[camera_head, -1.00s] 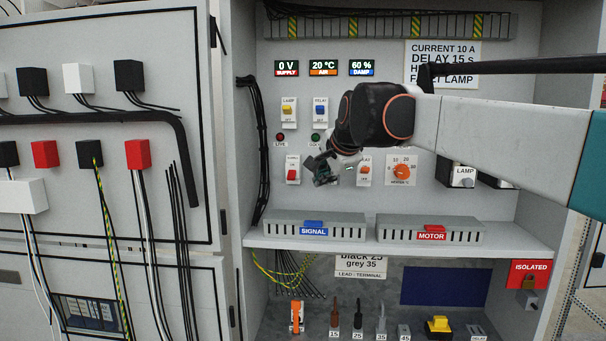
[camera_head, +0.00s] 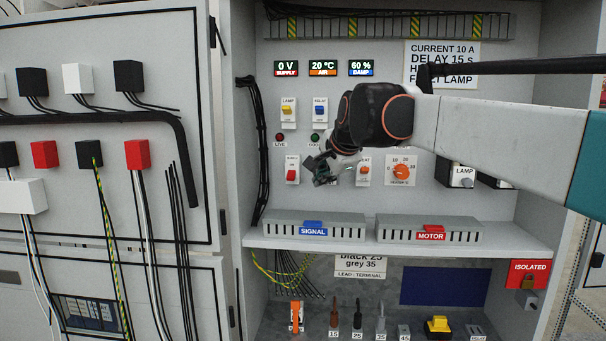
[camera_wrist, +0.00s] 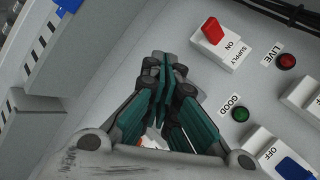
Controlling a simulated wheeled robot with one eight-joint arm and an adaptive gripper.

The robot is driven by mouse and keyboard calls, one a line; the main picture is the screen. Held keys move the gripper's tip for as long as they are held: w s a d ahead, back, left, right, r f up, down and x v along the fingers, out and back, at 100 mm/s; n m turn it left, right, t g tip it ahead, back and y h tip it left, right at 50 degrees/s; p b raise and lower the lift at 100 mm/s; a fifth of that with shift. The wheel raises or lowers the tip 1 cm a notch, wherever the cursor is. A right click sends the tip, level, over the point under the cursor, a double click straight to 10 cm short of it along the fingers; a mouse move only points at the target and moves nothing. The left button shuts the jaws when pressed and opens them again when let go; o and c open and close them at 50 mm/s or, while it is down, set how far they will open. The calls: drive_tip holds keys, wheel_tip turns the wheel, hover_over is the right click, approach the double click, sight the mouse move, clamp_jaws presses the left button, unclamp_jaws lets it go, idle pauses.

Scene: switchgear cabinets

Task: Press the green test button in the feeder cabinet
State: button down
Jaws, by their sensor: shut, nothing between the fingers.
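My gripper (camera_head: 322,171) is in front of the cabinet's back panel, right of the red supply switch (camera_head: 292,173). In the wrist view its teal fingers (camera_wrist: 165,65) are shut together with nothing between them. No green button marked as test can be made out; my gripper and wrist hide part of the panel. A small round green piece labelled GOOD (camera_head: 315,138) sits above my gripper; it also shows in the wrist view (camera_wrist: 240,114), apart from the fingers. I cannot tell whether it is a lamp or a button.
A red LIVE piece (camera_head: 280,137), a yellow lamp switch (camera_head: 287,110) and a blue relay switch (camera_head: 320,110) are nearby. An orange heater dial (camera_head: 401,171) is to the right. A shelf with SIGNAL (camera_head: 313,229) and MOTOR (camera_head: 431,234) ducts projects below.

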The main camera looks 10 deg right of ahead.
drive_tip(key=shift+w+d, duration=0.1)
drive_tip(key=shift+w, duration=0.3)
drive_tip(key=shift+w+d, duration=0.15)
drive_tip(key=shift+w, duration=0.3)
idle(0.8)
drive_tip(key=shift+s, duration=0.1)
drive_tip(key=shift+s+a, duration=0.3)
drive_tip(key=shift+s, duration=0.6)
drive_tip(key=s, duration=0.2)
drive_tip(key=s+a, duration=0.1)
drive_tip(key=s, duration=0.2)
drive_tip(key=shift+s+a, duration=0.35)
drive_tip(key=shift+a, duration=0.05)
idle(0.4)
